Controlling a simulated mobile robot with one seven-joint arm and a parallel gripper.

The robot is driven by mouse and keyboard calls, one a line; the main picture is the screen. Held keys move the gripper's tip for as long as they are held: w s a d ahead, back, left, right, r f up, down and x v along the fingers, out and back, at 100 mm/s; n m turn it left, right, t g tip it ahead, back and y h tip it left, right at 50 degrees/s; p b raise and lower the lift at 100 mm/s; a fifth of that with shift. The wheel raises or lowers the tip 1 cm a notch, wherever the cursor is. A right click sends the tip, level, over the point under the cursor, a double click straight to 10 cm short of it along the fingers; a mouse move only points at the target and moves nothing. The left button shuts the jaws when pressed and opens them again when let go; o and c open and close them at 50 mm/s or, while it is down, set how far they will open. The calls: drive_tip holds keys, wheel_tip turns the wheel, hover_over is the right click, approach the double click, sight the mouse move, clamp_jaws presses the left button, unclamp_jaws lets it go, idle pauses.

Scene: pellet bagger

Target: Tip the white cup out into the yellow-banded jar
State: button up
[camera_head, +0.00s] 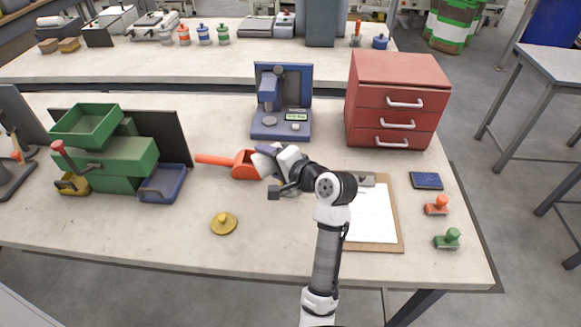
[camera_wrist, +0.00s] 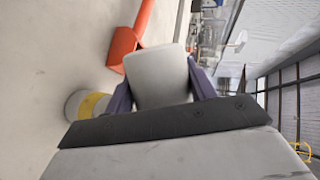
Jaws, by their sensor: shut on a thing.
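The white cup (camera_wrist: 160,76) is held between the two purple fingers of my gripper (camera_wrist: 160,92) in the wrist view. In the head view, my gripper (camera_head: 266,160) is above the table beside the orange scoop, and my arm hides most of the cup. The cup's contents are not visible, and I cannot tell how far it is tilted. The yellow-banded jar (camera_wrist: 92,105) is pale with a yellow band. It stands on the table left of the cup in the wrist view, partly hidden by my gripper. In the head view I cannot make it out behind my arm.
The orange scoop (camera_head: 244,166) lies just left of my gripper. A blue instrument (camera_head: 281,125) and a red drawer cabinet (camera_head: 397,80) stand behind. A yellow lid-like disc (camera_head: 224,224) lies in front. The front middle is mostly clear.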

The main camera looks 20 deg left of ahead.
drive_tip(key=shift+w+d+r, duration=0.15)
drive_tip(key=shift+d, duration=0.05)
drive_tip(key=shift+w+a, duration=0.1)
drive_tip(key=shift+w, duration=0.05)
drive_tip(key=shift+r+m+y, duration=0.15)
drive_tip(key=shift+m+y, duration=0.15)
drive_tip(key=shift+y, duration=0.1)
drive_tip(key=shift+d+r+m, duration=0.15)
drive_tip(key=shift+d+m, duration=0.05)
drive_tip(key=shift+m, duration=0.3)
